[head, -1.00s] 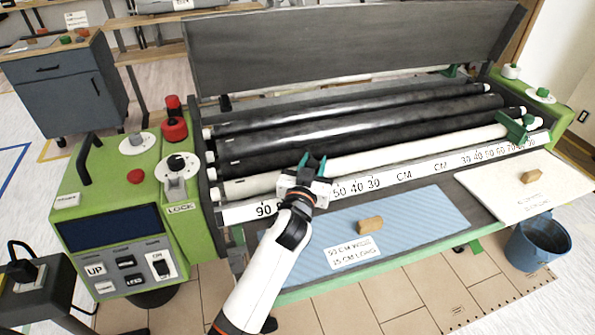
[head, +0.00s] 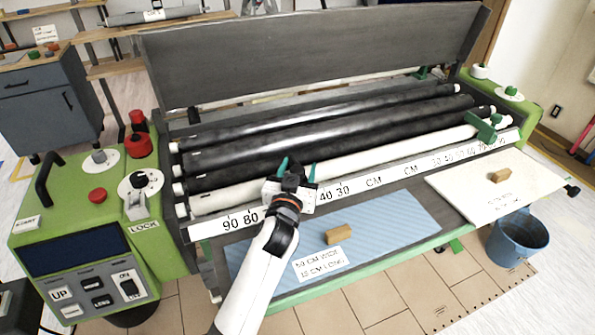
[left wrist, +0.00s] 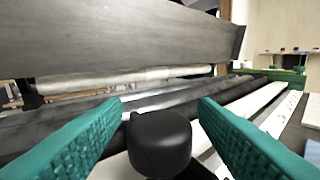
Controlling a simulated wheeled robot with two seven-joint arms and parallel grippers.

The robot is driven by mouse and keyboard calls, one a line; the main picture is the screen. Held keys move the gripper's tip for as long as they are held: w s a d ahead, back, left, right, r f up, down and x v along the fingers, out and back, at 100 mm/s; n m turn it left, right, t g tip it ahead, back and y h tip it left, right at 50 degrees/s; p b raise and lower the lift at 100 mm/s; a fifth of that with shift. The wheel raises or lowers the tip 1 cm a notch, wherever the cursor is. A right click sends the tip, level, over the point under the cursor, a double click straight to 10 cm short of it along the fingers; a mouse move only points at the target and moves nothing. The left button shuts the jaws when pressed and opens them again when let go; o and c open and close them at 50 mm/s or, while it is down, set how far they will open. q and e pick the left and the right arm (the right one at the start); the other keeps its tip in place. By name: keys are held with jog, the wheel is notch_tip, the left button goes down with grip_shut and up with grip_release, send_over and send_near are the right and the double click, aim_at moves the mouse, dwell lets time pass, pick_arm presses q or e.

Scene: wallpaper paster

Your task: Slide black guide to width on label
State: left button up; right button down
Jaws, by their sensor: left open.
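My left gripper (head: 297,170) is over the white roller near the left part of the ruler (head: 375,181). Its green fingers are open, one on each side of a black rounded knob (left wrist: 160,138), which looks like the black guide; a gap shows on both sides. In the head view the guide is mostly hidden by my gripper, which covers the ruler between 80 and 40. The label (head: 318,262) on the blue striped paper seems to read "50 CM WIDE, 15 CM LONG". My right gripper is not in view.
A green guide (head: 485,127) sits at the right end of the white roller. A grey raised cover (head: 310,60) stands behind the black rollers. A wooden block (head: 338,234) rests on the blue paper. A green control box (head: 85,230) stands left.

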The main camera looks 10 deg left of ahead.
pick_arm(q)
jog(key=s, duration=1.2)
jog(key=shift+b, duration=0.45)
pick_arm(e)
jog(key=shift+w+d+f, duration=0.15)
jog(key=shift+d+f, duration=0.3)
pick_arm(q)
jog(key=shift+d, duration=0.1)
